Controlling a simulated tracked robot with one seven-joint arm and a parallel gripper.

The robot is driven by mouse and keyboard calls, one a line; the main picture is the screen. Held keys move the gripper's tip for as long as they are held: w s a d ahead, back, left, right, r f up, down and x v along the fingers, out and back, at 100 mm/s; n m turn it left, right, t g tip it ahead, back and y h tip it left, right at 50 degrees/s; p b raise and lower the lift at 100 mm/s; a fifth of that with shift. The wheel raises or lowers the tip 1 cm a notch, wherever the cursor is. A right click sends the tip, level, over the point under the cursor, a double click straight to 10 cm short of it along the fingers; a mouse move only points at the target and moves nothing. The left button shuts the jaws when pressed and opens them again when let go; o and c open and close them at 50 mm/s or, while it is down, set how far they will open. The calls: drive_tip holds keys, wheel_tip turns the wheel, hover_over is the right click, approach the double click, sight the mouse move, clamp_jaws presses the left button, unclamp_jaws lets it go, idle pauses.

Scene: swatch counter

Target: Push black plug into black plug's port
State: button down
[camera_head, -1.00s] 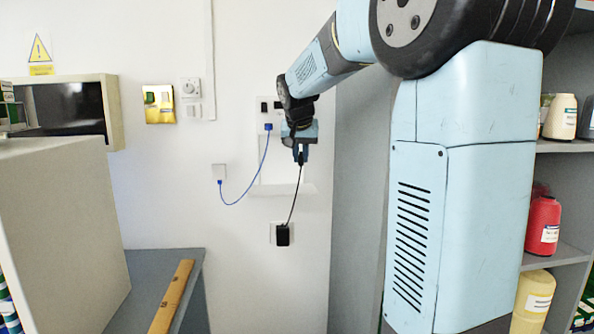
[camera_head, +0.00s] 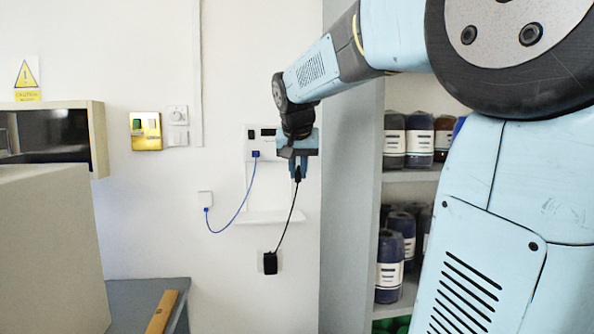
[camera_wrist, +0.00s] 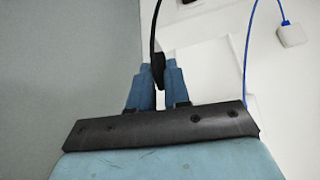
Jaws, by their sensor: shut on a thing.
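My gripper (camera_head: 299,169) is shut on the black plug (camera_head: 297,177) in front of the white wall panel. In the wrist view the black plug (camera_wrist: 158,68) sits between the blue fingers (camera_wrist: 157,85), with its black cable running up and away. In the head view the cable hangs down to a black box (camera_head: 270,263) on the wall. The white panel (camera_head: 263,180) has a dark slot (camera_head: 268,132) near its top. My gripper hides part of the panel, and I cannot make out the black plug's port.
A blue plug (camera_head: 255,154) sits in the panel, and its blue cable loops left to a small white box (camera_head: 205,198). A ledge (camera_head: 270,217) juts out under the panel. A grey shelf unit with bottles (camera_head: 390,265) stands to the right. Open wall lies left of the panel.

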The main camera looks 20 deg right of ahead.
drive_tip(key=w+a+f+n+t, duration=0.1)
drive_tip(key=w+t, duration=0.2)
drive_tip(key=w, duration=0.2)
drive_tip(key=w+a+f+n+t+y, duration=0.1)
drive_tip(key=w+n+t, duration=0.1)
drive_tip(key=w, duration=0.3)
drive_tip(key=shift+w+a+n+t, duration=0.3)
drive_tip(key=shift+w+t, duration=0.1)
drive_tip(key=shift+t, duration=0.5)
drive_tip(key=shift+w+a+t, duration=0.2)
drive_tip(key=shift+w+t, duration=0.2)
drive_tip(key=shift+t, duration=0.2)
drive_tip(key=shift+w+r+n+t, duration=0.1)
drive_tip(key=shift+w+n+t, duration=0.2)
drive_tip(key=shift+t, duration=0.4)
drive_tip(key=s+d+r+m+t+h, duration=0.2)
drive_tip(key=s+t+h, duration=0.2)
drive_tip(key=t, duration=0.4)
drive_tip(key=shift+s+d+r+h, duration=0.2)
drive_tip(key=shift+s+r+h, duration=0.15)
drive_tip(key=shift+s, duration=0.55)
